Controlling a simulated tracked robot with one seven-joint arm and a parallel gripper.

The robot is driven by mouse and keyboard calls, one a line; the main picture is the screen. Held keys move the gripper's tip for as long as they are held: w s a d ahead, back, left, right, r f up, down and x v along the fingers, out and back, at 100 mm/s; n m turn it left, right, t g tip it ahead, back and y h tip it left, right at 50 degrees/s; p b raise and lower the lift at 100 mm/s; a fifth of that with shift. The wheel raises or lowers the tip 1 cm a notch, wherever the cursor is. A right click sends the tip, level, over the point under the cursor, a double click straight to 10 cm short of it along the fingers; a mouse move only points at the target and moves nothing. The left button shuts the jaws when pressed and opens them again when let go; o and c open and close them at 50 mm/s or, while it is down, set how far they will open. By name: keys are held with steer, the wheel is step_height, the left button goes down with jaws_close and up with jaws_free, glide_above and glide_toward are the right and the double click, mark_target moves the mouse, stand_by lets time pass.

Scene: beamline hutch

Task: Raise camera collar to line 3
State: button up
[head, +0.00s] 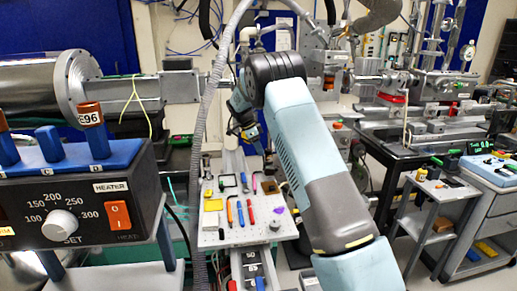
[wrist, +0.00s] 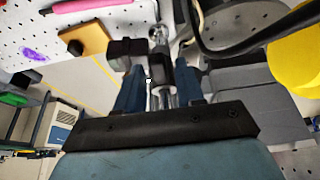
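In the wrist view my gripper (wrist: 160,85) points away from the camera, with its two dark blue fingers apart. Between and beyond them is a bright metal post with a black collar-like part (wrist: 159,70) on it. A dark block sits at its left, beyond the left finger. This may be the camera collar; I cannot be sure, and I see no contact between fingers and part. In the head view my gripper (head: 248,132) is small, behind the white pegboard, and its fingertips are unclear. I cannot make out line 3 in either view.
The white pegboard (head: 212,232) with pens and small tools lies below my arm. A heater box (head: 75,205) and a steel cylinder (head: 30,88) stand at left. A black bench (head: 380,145) with instruments stands at right. A grey hose hangs close to my arm.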

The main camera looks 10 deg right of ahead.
jaws_close()
stand_by(0.3)
step_height(320, 180, up, 8)
steer(key=shift+r, duration=0.15)
stand_by(0.4)
steer(key=shift+o, duration=0.9)
jaws_free()
steer(key=v, duration=1.3)
steer(key=shift+r, duration=0.2)
